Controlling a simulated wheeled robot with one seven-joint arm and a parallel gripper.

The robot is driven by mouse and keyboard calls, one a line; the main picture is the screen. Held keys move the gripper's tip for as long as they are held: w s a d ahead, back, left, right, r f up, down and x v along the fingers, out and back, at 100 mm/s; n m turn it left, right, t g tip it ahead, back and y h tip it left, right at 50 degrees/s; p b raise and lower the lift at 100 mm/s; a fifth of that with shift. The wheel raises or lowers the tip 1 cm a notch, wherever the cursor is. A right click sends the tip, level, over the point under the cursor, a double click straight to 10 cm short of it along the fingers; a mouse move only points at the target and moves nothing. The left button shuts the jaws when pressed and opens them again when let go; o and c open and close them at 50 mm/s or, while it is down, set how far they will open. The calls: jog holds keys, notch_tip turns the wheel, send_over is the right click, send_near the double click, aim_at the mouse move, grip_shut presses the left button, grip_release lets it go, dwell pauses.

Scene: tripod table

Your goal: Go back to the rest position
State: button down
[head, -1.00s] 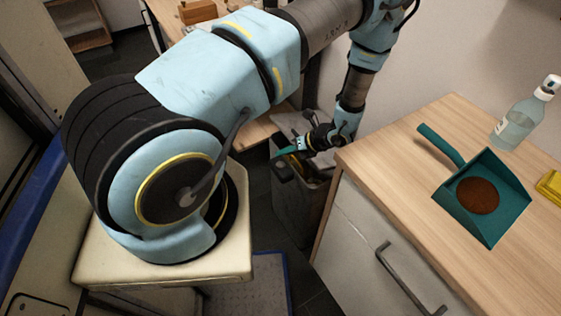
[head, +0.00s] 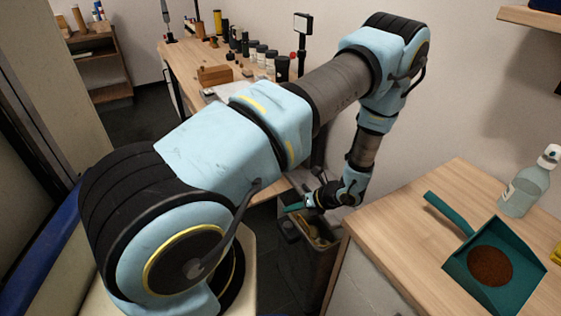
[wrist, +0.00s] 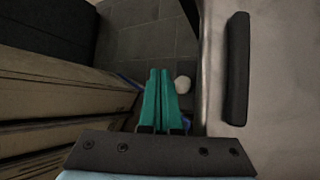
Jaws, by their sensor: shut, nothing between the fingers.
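My gripper (head: 296,207) has teal fingers and is at the end of my light-blue and black arm, over the dark bin (head: 308,240) between the two wooden tops in the head view. In the wrist view my gripper (wrist: 161,72) points down with its two fingers together and nothing between them. Below the fingers are dark grey floor tiles (wrist: 145,42) and a small pale round thing (wrist: 183,83).
A wooden counter (head: 400,225) at right holds a teal dustpan (head: 510,240) with brown grounds (head: 490,266) and a clear bottle (head: 525,188). A back table (head: 185,75) carries several jars and a wooden box (head: 215,75). A drawer handle (wrist: 237,70) shows close by in the wrist view.

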jog(key=s+a+r+n+g+h, duration=0.1)
jog(key=a+r+n, duration=0.3)
jog(key=r+n, duration=0.6)
jog(key=s+a+r+n+g+h, duration=0.1)
jog(key=s+a+r+n+h, duration=0.2)
jog(key=r+n, duration=0.8)
jog(key=s+a+r+n+h, duration=0.3)
jog(key=a+r+n, duration=0.4)
jog(key=r+n, duration=0.3)
notch_tip(320, 180, up, 2)
jog(key=shift+r+n+g+h, duration=0.25)
jog(key=shift+n+g+h, duration=0.15)
jog(key=shift+h, duration=0.2)
jog(key=shift+w, duration=0.1)
